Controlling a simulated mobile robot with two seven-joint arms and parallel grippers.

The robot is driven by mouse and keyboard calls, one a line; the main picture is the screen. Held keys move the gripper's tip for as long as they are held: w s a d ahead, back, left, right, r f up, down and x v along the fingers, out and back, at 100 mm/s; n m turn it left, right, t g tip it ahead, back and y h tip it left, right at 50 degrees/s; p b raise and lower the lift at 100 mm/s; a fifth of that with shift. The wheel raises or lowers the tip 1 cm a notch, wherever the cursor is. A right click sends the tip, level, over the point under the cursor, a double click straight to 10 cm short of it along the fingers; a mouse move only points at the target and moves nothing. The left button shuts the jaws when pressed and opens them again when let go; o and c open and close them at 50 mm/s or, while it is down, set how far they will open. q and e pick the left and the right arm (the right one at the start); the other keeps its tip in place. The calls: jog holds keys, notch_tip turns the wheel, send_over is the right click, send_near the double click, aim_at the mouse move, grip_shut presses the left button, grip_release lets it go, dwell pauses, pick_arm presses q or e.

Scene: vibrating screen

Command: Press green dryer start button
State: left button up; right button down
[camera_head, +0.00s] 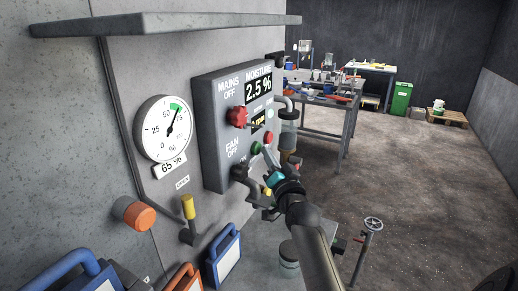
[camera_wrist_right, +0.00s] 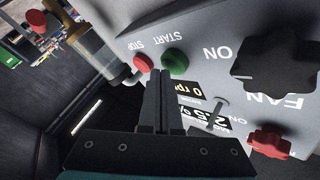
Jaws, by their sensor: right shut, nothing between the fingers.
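The green start button (camera_head: 256,148) is on the front of the grey control box (camera_head: 208,135), beside the red stop button (camera_head: 268,138). In the right wrist view the lettering is upside down; the green button (camera_wrist_right: 175,61) is labelled START and the red button (camera_wrist_right: 143,63) STOP. My right gripper (camera_head: 268,186) is close in front of the box's lower part. Its fingers (camera_wrist_right: 158,75) are shut together and empty, with tips just short of the green button in the picture. I cannot tell whether they touch it. My left gripper is not in view.
A black fan knob (camera_wrist_right: 275,68) and a red mains knob (camera_head: 237,117) stick out of the box near my right gripper. The moisture display (camera_head: 259,89) reads 2.5 %. A yellow-handled valve (camera_head: 188,207) is below left. A workbench (camera_head: 325,105) stands behind; open floor lies right.

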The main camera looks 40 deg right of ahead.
jog(key=shift+w+a, duration=0.25)
jog(key=shift+w, duration=0.2)
dwell(0.8)
jog(key=shift+s+d, duration=0.1)
jog(key=shift+s+d+p, duration=0.3)
jog(key=shift+s+d, duration=0.05)
jog(key=shift+s, duration=0.35)
jog(key=s, duration=0.1)
jog(key=s+d, duration=0.1)
jog(key=s, duration=0.1)
jog(key=s+d, duration=0.1)
jog(key=shift+s+d+p, duration=0.15)
jog(key=shift+s+p, duration=0.1)
jog(key=shift+p, duration=0.1)
jog(key=shift+f, duration=0.1)
dwell(0.8)
